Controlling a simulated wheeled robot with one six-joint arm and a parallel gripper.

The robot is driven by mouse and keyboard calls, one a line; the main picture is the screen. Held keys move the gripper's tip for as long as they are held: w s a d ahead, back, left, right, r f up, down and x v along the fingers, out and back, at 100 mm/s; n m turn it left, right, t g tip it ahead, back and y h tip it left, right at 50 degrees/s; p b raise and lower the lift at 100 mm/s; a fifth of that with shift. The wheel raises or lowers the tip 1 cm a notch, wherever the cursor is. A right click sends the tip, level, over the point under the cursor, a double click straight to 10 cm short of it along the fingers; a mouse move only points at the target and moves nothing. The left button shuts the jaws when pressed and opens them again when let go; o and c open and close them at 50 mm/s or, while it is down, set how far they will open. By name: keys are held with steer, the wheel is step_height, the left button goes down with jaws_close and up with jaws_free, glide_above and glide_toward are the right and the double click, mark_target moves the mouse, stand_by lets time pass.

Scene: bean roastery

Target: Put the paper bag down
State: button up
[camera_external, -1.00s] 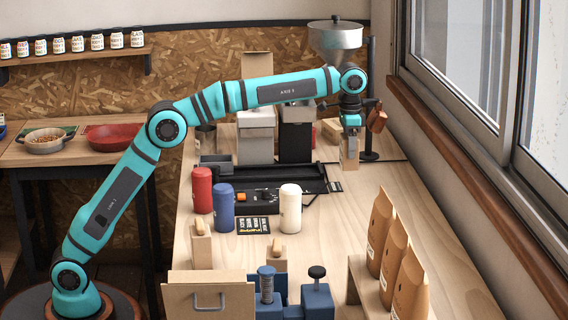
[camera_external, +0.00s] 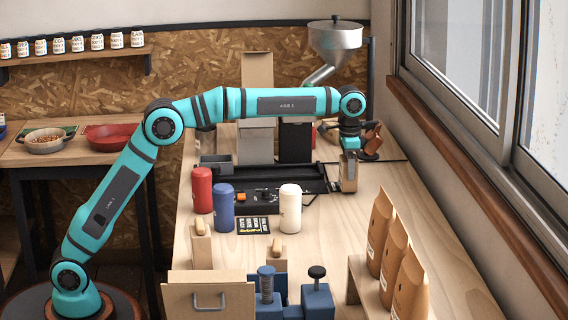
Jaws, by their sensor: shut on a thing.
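My gripper (camera_external: 348,172) points down over the wooden worktop, just right of the black tray. It is shut on a tan piece that looks like the paper bag (camera_external: 349,161). Much of the bag is hidden by the gripper, and it looks upright. I cannot tell whether its base touches the worktop. Several other brown paper bags (camera_external: 393,258) stand in a row on a low wooden stand at the front right, apart from my gripper.
A black tray (camera_external: 262,176) lies left of my gripper. Red (camera_external: 202,190), blue (camera_external: 224,207) and cream (camera_external: 290,208) canisters stand nearer the camera. A hopper machine (camera_external: 335,38) stands behind. The worktop (camera_external: 385,182) right of my gripper is clear.

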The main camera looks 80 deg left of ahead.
steer(key=shift+f, duration=0.3)
steer(key=o, duration=1)
step_height(320, 180, up, 13)
steer(key=shift+f, duration=0.1)
